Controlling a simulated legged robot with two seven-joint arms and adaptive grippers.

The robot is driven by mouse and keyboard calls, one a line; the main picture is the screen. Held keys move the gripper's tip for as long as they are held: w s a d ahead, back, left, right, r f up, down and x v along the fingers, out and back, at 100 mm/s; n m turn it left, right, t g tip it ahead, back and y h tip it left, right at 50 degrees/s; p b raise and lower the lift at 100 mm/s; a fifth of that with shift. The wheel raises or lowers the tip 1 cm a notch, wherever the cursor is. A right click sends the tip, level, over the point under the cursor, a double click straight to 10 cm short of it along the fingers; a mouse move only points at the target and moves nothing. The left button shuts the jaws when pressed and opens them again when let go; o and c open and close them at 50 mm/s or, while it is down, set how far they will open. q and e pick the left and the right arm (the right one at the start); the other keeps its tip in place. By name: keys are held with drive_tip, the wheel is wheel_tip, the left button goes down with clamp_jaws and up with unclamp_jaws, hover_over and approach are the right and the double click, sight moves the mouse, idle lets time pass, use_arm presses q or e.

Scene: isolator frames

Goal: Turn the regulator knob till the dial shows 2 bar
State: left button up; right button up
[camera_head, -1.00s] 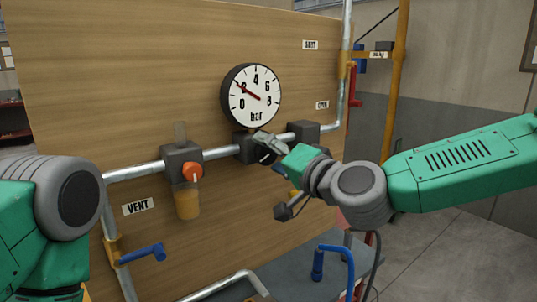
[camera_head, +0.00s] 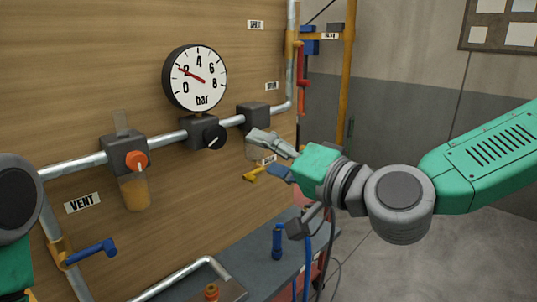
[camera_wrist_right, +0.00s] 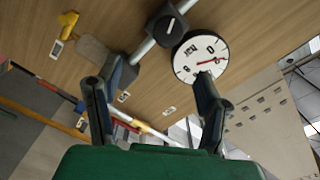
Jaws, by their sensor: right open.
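The round white gauge marked bar (camera_head: 195,78) hangs on the wooden panel. Its red needle lies at or very close to the 2. It also shows rotated in the right wrist view (camera_wrist_right: 201,56). Below it, the black regulator knob (camera_head: 214,137) with a pale pointer mark sits on a dark block in the pipe. It shows in the wrist view too (camera_wrist_right: 172,27). My right gripper (camera_head: 258,141) is right of the knob, apart from it, with nothing between its fingers. In the wrist view its fingers (camera_wrist_right: 161,72) are spread. My left gripper is out of view.
An orange knob (camera_head: 137,160) on a block with an amber bowl sits left on the pipe. A blue lever (camera_head: 92,251) is at lower left. A yellow lever (camera_head: 254,174) is just below my right gripper. A blue handle (camera_head: 278,242) stands on the bench below.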

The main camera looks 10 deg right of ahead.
drive_tip(key=shift+a, duration=0.4)
drive_tip(key=n+t+y+b, duration=0.3)
drive_tip(key=n+t+b, duration=0.15)
drive_tip(key=n, duration=0.75)
approach(218, 141)
drive_tip(key=shift+g, duration=0.45)
drive_tip(key=p+x, duration=0.1)
drive_tip(key=x, duration=1)
drive_tip(key=shift+s+r, duration=0.1)
drive_tip(key=shift+r, duration=0.1)
drive_tip(key=shift+d, duration=0.2)
drive_tip(key=shift+d, duration=0.1)
drive_tip(key=shift+m, duration=0.3)
drive_tip(key=c, duration=1.2)
